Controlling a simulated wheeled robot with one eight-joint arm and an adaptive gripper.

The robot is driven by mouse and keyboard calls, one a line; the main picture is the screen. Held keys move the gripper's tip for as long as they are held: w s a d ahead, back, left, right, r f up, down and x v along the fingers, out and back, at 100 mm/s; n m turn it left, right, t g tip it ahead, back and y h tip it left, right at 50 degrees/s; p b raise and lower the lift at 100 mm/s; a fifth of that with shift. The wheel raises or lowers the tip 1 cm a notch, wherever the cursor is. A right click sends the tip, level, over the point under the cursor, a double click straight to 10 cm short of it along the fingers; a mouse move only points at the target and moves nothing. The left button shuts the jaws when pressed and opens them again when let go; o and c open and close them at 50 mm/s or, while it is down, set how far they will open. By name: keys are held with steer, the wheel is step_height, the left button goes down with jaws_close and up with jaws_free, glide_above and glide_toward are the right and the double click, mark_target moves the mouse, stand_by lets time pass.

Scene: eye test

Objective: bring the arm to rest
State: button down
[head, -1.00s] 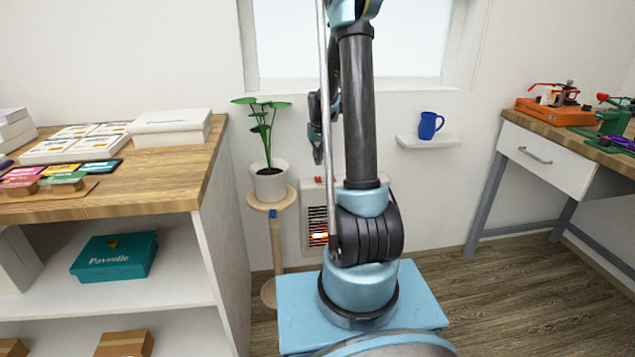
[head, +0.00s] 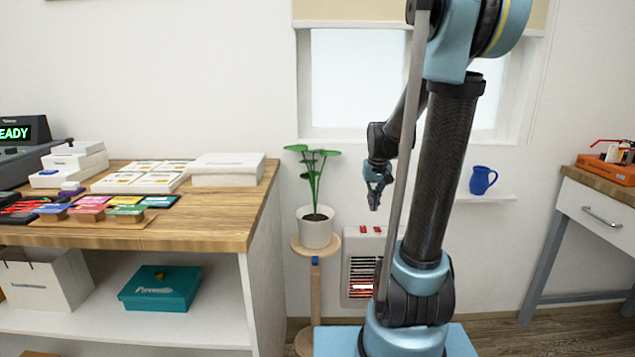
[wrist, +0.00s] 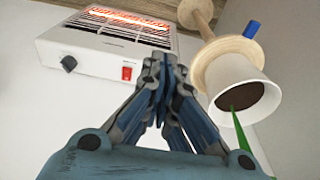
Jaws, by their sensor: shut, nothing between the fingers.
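My gripper (head: 374,208) hangs from my folded arm, pointing down, in front of the wall below the window in the head view. It is to the right of the potted plant and above the heater in that picture. In the wrist view the blue fingers of my gripper (wrist: 161,62) meet at their tips, with nothing between them. My upper arm, a dark tube with blue joints, rises from its base at the right of centre in the head view. The top of the arm is cut off by the picture's edge.
A potted plant (head: 316,231) stands on a wooden stand, beside a white heater (head: 360,247) with glowing bars. A blue mug (head: 482,180) sits on a small wall shelf. A wooden-topped counter (head: 205,225) is at left, a desk (head: 597,210) at right.

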steer(key=s+f, duration=0.2)
steer(key=s, duration=1.1)
steer(key=s+f, duration=0.3)
steer(key=s, duration=1)
steer(key=shift+s+r, duration=0.1)
steer(key=w+r+n, duration=0.4)
steer(key=w, duration=0.5)
steer(key=w+r+n, duration=0.4)
steer(key=w, duration=0.5)
steer(key=w+f+n, duration=0.2)
steer(key=w+n, duration=0.1)
steer(key=w, duration=0.5)
steer(key=w+a+f+n, duration=0.1)
steer(key=w+f+n, duration=0.1)
steer(key=w, duration=0.6)
steer(key=w+f+n, duration=0.2)
steer(key=w+n, duration=0.2)
steer(key=w, duration=0.4)
steer(key=shift+a+f+n+g, duration=0.3)
steer(key=shift+a+n, duration=0.05)
steer(key=shift+n, duration=0.05)
